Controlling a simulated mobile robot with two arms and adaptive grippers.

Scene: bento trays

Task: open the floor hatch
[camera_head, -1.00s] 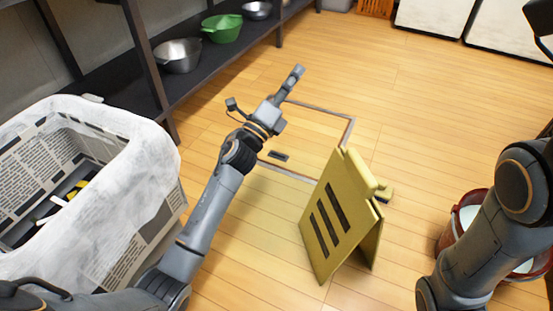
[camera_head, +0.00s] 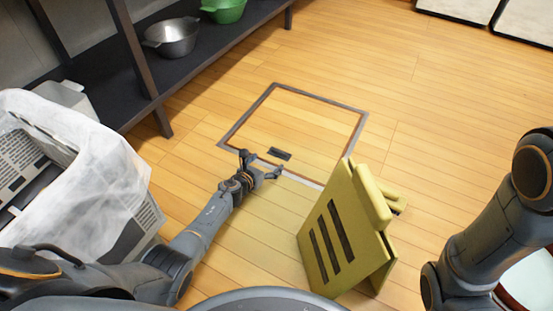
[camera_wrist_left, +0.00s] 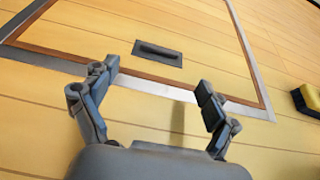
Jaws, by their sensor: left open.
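The floor hatch (camera_head: 308,118) is a square wooden panel with a grey metal frame, flush with the floor and closed. Its dark recessed handle (camera_head: 280,154) sits near the hatch's near edge. My left gripper (camera_head: 259,164) is open and empty, close to the near edge of the frame, just short of the handle. In the left wrist view the handle (camera_wrist_left: 158,53) lies beyond and between the two open fingertips (camera_wrist_left: 158,82), apart from them. The right arm (camera_head: 490,225) shows at the right, but its gripper is out of view.
A yellow folding floor sign (camera_head: 313,262) stands right of my left gripper, near the hatch's near right corner. A white-lined bin (camera_head: 110,165) stands at the left. A dark shelf (camera_head: 200,62) with a metal bowl (camera_head: 172,40) runs along the wall. The floor beyond the hatch is clear.

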